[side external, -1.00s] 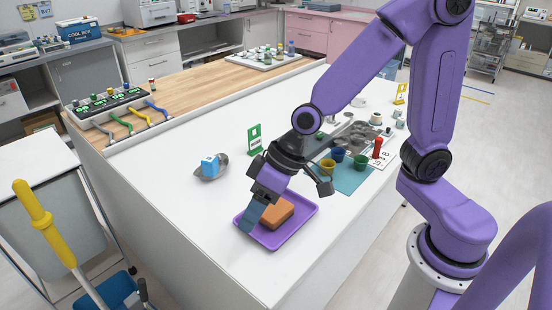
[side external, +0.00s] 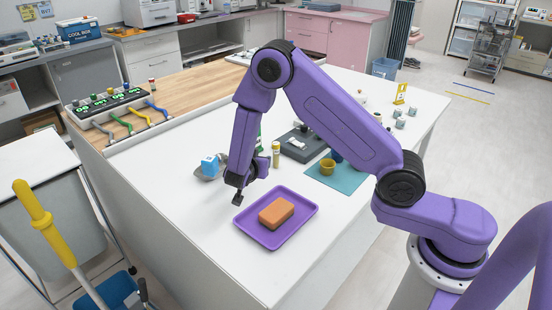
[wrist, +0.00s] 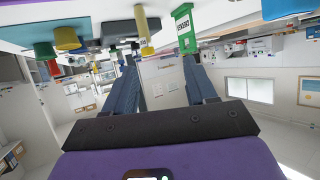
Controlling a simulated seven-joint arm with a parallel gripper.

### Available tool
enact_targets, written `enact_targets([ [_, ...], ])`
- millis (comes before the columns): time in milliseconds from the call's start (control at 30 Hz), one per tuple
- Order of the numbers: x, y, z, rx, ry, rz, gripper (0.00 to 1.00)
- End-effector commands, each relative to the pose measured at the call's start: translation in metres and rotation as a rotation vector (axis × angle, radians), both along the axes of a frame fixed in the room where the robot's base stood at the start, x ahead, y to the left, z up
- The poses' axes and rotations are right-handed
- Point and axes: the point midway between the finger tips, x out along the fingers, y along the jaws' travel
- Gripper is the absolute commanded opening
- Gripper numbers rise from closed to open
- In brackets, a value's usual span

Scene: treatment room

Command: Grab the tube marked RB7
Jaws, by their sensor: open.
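A slim upright tube with a yellowish body and cap (side external: 276,155) stands on the white table, right of my gripper (side external: 238,198) in the side view. A similar yellow tube shows upside down in the wrist view (wrist: 143,27), ahead of my gripper (wrist: 161,70) and a little left of centre. No RB7 marking is readable on it, so I cannot tell whether it is the one. My gripper is open; its blue fingers stand apart with nothing between them. It is low, beside the back left of the purple tray.
The purple tray (side external: 303,203) holds an orange-brown block (side external: 276,213). A green sign (wrist: 184,30) stands near the tube.

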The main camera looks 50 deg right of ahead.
Motion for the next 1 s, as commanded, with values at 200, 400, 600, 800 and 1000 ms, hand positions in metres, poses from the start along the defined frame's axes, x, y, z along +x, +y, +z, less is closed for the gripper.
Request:
enact_targets([
  [200, -0.011, -0.020, -0.003, -0.070, 0.007, -0.095, 0.56],
  [400, 0.000, -0.047, -0.015, -0.069, 0.007, -0.100, 0.56],
  [600, 0.016, -0.078, -0.030, -0.068, 0.008, -0.097, 0.56],
  [800, 0.030, -0.105, -0.042, -0.067, 0.006, -0.095, 0.56],
  [1000, 0.036, -0.117, -0.048, -0.067, 0.006, -0.092, 0.56],
])
